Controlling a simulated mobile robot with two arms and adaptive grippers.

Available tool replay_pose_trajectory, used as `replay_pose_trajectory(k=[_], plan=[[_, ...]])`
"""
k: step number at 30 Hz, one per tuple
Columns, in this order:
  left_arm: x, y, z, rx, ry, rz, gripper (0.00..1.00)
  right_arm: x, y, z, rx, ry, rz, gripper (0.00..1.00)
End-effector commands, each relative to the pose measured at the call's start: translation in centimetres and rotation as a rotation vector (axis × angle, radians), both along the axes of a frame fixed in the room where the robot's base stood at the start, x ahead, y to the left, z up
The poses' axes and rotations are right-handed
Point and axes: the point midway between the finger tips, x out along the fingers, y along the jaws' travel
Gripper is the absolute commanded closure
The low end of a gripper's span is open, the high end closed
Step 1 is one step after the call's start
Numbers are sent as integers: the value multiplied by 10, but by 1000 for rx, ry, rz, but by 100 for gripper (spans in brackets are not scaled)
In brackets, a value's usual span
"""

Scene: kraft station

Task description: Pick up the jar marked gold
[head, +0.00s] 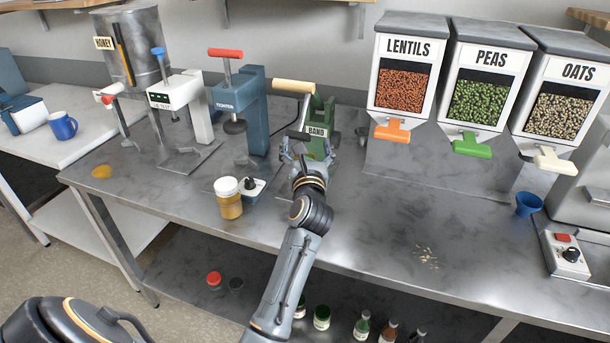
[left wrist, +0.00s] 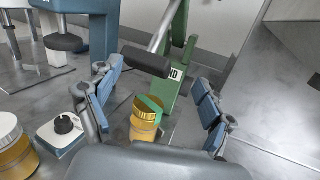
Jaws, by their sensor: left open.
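My left gripper (head: 303,148) is open in front of the green machine labelled BAND (head: 321,135). In the left wrist view, its blue-padded fingers stand apart on either side of a jar (left wrist: 144,128). This jar has amber contents and a gold-looking rim, with a green part across its top, at the foot of the BAND machine. The fingers do not visibly touch it. In the head view the gripper hides it. Another amber jar with a white lid (head: 229,200) stands left of the gripper, also at the left edge of the wrist view (left wrist: 14,150). I cannot read a gold mark on either.
A small box with a black knob (head: 251,188) stands between the white-lidded jar and the gripper. The blue TORPER-like press (head: 243,105) is behind it. Lentils, peas and oats dispensers (head: 404,75) stand at the right. The front right bench top is mostly clear.

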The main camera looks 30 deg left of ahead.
Motion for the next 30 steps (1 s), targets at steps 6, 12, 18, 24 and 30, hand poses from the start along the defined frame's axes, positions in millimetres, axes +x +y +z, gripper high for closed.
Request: replay_pose_trajectory(k=[6,12,18,24,30], plan=[[6,4,-22,-122,19,11,19,0,0,-1,0,0,0,20],[5,3,-63,-119,21,12,19,0,0,-9,0,0,0,20],[5,3,-100,-118,18,10,19,0,0,-18,-1,0,0,20],[20,14,-93,-115,15,10,19,1,-2,-14,-3,-2,1,20],[39,28,-92,-113,16,11,19,1,-2,-14,-3,-2,1,20]])
